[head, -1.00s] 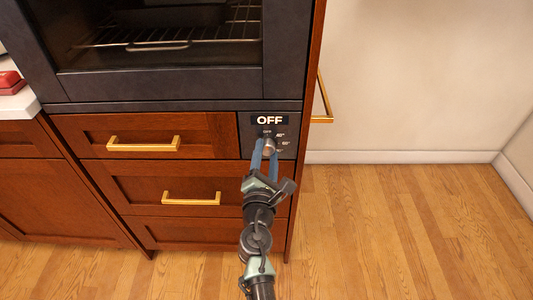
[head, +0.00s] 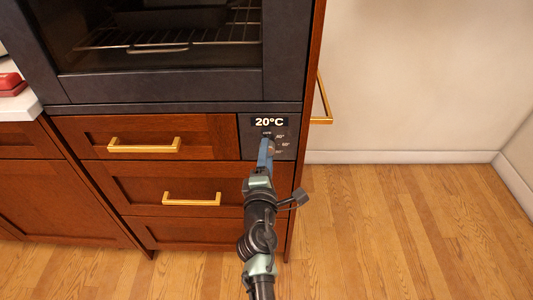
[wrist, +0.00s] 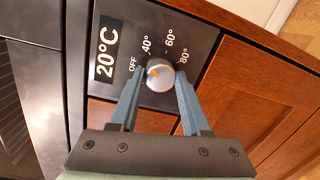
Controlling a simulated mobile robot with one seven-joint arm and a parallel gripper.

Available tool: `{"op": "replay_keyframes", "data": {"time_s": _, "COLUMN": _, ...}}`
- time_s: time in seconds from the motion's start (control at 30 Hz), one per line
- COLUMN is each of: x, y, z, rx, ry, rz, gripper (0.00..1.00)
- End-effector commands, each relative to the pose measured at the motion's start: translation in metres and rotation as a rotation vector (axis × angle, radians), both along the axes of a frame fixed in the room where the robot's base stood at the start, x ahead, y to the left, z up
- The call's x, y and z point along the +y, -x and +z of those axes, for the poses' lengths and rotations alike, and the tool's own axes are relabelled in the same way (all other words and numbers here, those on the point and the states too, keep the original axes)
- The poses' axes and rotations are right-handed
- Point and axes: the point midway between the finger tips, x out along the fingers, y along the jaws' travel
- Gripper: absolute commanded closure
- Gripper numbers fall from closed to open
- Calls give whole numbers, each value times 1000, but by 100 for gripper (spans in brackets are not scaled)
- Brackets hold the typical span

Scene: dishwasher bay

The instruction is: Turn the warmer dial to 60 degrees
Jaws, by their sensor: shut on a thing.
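The warmer dial (wrist: 160,75) is a round silver knob with an orange pointer mark, on a dark panel (head: 287,151). In the wrist view its mark points between OFF and 40°. Labels OFF, 40°, 60° and 80° run around it. The display (head: 269,122) above it reads 20°C, also clear in the wrist view (wrist: 107,54). My gripper (head: 266,146) reaches the panel from below. In the wrist view its two blue fingers (wrist: 158,76) are shut on the dial, one on each side. In the head view the fingers mostly hide the dial.
An oven (head: 160,85) with a rack sits above the panel. Wooden drawers with gold handles (head: 144,145) lie to the left and below. A gold handle (head: 323,97) sticks out on the cabinet's right side. The wooden floor at right is clear.

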Motion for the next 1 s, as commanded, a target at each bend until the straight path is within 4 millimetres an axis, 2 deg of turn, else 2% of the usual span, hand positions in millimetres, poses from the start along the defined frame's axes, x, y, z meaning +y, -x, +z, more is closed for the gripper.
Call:
{"op": "replay_keyframes", "data": {"time_s": 0.6, "x": -2, "y": 0, "z": 1, "rx": 1, "ry": -587, "rz": -2, "gripper": 100}}
{"op": "replay_keyframes", "data": {"time_s": 1.0, "x": -3, "y": 0, "z": 1, "rx": 1, "ry": -882, "rz": -1, "gripper": 100}}
